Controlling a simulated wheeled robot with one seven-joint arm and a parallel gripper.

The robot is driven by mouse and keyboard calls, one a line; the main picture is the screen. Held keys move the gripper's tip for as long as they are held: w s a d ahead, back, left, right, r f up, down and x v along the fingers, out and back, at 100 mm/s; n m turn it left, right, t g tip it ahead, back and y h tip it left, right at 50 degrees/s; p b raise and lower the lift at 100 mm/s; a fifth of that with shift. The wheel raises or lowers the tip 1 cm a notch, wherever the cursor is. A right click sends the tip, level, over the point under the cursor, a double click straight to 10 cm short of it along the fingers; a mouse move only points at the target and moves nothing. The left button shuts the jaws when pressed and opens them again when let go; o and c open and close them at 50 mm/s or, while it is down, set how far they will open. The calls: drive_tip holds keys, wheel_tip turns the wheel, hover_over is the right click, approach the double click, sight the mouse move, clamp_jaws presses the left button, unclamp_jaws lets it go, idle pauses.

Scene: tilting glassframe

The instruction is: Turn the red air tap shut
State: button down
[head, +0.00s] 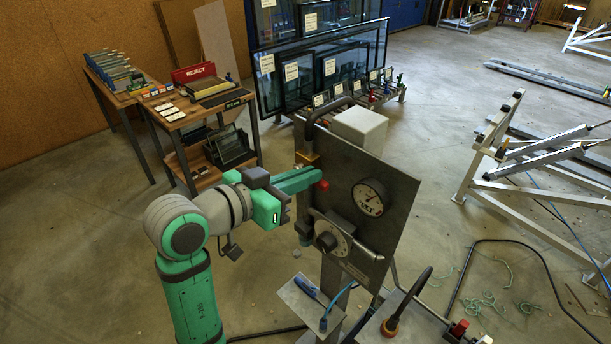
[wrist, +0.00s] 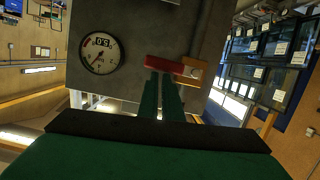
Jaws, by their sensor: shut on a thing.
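The red air tap (head: 322,185) is on the left part of an upright grey panel (head: 372,173), by a brass fitting (head: 307,159). In the wrist view its red lever (wrist: 172,66) lies nearly level, with the brass-orange fitting (wrist: 197,69) at its right end. My green gripper (head: 308,178) reaches it from the left. In the wrist view my gripper's fingertips (wrist: 163,80) are close together and shut on the lever, hiding part of it. A round dial gauge (head: 369,197) sits to the right of the tap; in the wrist view the gauge (wrist: 100,50) is at left.
A dark hose (head: 335,104) loops over the panel's top. A wooden workbench (head: 190,118) stands at left and a rack of glass frames (head: 325,65) behind. Open floor lies between them.

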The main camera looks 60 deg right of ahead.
drive_tip(key=w+a+r, duration=0.1)
drive_tip(key=a+r, duration=0.5)
drive_tip(key=a, duration=0.3)
drive_tip(key=shift+w+a+r, duration=0.15)
drive_tip(key=shift+w+a, duration=0.1)
drive_tip(key=shift+w, duration=0.1)
